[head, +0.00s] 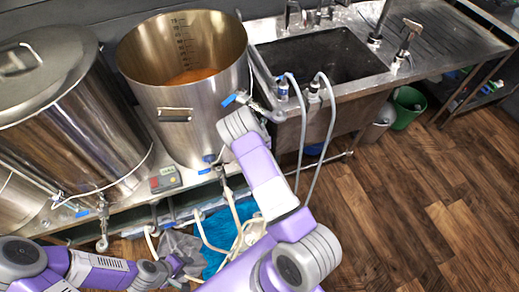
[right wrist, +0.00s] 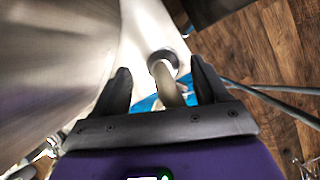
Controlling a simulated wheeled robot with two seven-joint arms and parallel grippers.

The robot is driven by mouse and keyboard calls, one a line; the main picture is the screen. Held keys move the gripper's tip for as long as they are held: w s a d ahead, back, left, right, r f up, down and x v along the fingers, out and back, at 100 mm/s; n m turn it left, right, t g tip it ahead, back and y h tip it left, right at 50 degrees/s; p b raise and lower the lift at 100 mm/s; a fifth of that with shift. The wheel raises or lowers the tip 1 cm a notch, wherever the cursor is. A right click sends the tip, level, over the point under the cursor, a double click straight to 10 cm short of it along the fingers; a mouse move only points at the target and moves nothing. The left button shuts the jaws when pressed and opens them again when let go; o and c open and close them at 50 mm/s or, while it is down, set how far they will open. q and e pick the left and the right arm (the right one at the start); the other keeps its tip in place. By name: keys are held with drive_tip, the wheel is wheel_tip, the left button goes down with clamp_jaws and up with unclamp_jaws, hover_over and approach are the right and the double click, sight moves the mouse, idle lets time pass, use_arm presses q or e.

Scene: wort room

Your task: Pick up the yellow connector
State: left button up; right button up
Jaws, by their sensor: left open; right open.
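I cannot make out a clearly yellow connector in either view. In the right wrist view, a pale cream hose-like piece (right wrist: 165,88) with a round grey end (right wrist: 163,61) lies between the fingers of my right gripper (right wrist: 160,66). The gripper is open, with a gap on both sides of the piece. In the head view my right arm reaches toward the large open pot (head: 185,110), and its gripper is hidden behind the wrist. My left gripper (head: 180,266) is low at the left, near a grey cloth, and open; its fingers are small and hard to make out.
A lidded steel kettle (head: 75,125) stands left of the pot. A control box (head: 165,179) sits on the bench edge. A sink (head: 322,58) with two grey hoses is at the right. Pale hoses and a blue cloth (head: 218,228) lie below. Wooden floor (head: 420,200) is clear at right.

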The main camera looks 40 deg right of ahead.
drive_tip(key=x, duration=0.2)
drive_tip(key=b+x, duration=0.1)
drive_tip(key=x, duration=0.1)
drive_tip(key=shift+s+f, duration=0.15)
drive_tip(key=shift+s, duration=0.25)
drive_tip(key=shift+w+d+f, duration=0.1)
drive_tip(key=shift+w+f, duration=0.1)
drive_tip(key=shift+f, duration=0.15)
drive_tip(key=c, duration=1.2)
drive_tip(key=shift+r, duration=0.15)
